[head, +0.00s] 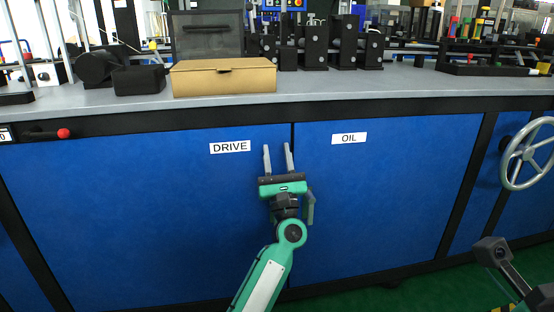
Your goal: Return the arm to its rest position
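My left gripper (277,147) is raised in front of the blue cabinet doors, with its two light grey fingers pointing up. The fingers are apart with nothing between them. It shows just below the bench edge, between the DRIVE label (230,147) and the OIL label (349,138). My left arm comes up from the bottom of the picture. At the lower right edge, a dark block on a grey bar with a bit of green shows, apparently part of my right arm; its finger state is unclear.
A grey bench top (350,88) holds a tan box (223,79), a black block (139,80) and several black stands (343,45). A grey handwheel (507,170) sticks out at the right. A red-tipped lever (63,133) is at the left bench edge. Green floor shows below.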

